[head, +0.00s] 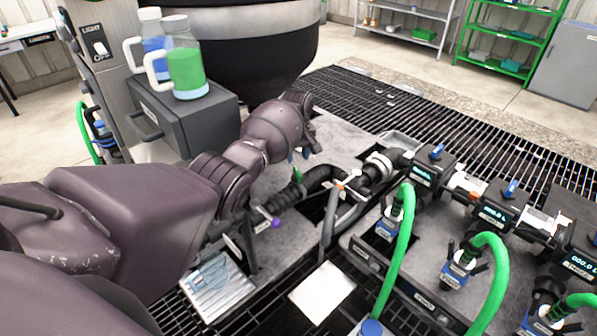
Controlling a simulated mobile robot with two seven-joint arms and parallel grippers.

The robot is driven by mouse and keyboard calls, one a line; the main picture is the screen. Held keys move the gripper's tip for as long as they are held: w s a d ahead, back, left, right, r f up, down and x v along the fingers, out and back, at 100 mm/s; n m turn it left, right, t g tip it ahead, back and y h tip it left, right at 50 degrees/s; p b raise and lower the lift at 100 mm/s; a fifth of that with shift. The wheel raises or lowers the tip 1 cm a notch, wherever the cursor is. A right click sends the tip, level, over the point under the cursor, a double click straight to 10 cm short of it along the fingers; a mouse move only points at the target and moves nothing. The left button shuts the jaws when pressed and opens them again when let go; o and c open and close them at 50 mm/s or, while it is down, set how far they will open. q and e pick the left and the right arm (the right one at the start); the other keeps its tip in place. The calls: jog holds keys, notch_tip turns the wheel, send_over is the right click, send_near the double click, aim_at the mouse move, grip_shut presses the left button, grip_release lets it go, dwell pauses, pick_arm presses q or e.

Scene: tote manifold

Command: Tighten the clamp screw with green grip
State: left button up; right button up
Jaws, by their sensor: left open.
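A small green grip (297,175), apparently that of the clamp screw, shows beside the black corrugated hose (318,178), near the middle of the view. My left arm reaches in from the left, and its gripper (303,151) points down just above and beyond the green grip. The left gripper is open, and its fingertips look apart from the grip, though the exact gap is hard to judge. The arm's wrist hides part of the grey bench behind it. My right gripper is not in view.
A purple knob (276,223) and an orange-tipped part (340,185) sit near the hose. Manifold valves with blue handles (437,151) and green hoses (398,255) stand to the right. Two jugs (187,70) stand on a dark box (186,112). A white plate (321,290) lies in front.

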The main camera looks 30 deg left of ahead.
aim_at(297, 171)
pick_arm(q)
notch_tip(297, 171, down, 6)
jog(key=shift+r+b, duration=0.15)
jog(key=shift+b, duration=0.6)
jog(key=shift+f, duration=0.55)
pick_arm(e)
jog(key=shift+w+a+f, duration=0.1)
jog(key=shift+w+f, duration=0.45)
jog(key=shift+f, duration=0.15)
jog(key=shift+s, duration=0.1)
pick_arm(q)
grip_shut()
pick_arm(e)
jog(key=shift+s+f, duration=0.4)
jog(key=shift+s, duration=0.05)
